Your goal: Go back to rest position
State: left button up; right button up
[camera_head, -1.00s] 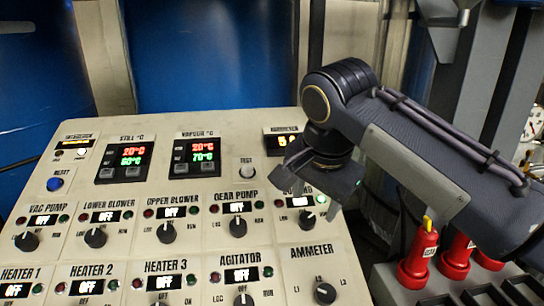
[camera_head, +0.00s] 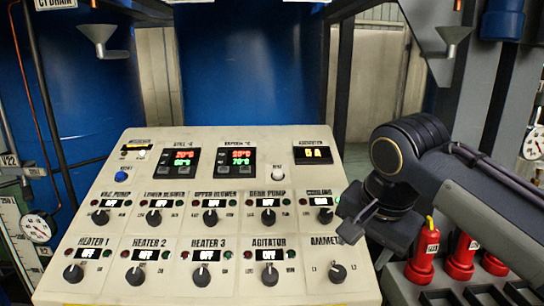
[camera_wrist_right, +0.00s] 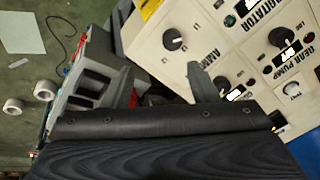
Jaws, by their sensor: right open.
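My right gripper (camera_head: 352,226) is at the right edge of the sloped control panel (camera_head: 225,290), beside the cooling display (camera_head: 320,201) and above the ammeter knob (camera_head: 337,273). It is open, with nothing seen between its fingers. The right wrist view shows the gripper (camera_wrist_right: 165,78) with the ammeter knob (camera_wrist_right: 172,39) beyond it. My left gripper is not in view.
A grey funnel (camera_head: 447,42) hangs at upper right, another (camera_head: 103,40) at upper left. Blue tanks (camera_head: 250,70) stand behind the panel. A gauge (camera_head: 37,228) is at left.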

jog(key=s+d+f+n+y, duration=0.1)
jog(key=s+d+f+n, duration=0.1)
jog(key=s+f, duration=0.7)
jog(key=s+d+f+n+t+y, duration=0.1)
jog(key=s+d+f+n+y, duration=0.1)
jog(key=s+f, duration=0.7)
notch_tip(320, 180, down, 2)
jog(key=d+n, duration=0.1)
jog(key=n, duration=0.1)
jog(key=shift+s+d+f+n+t+y, duration=0.2)
jog(key=shift+d+n+t+y, duration=0.1)
jog(key=shift+n, duration=0.1)
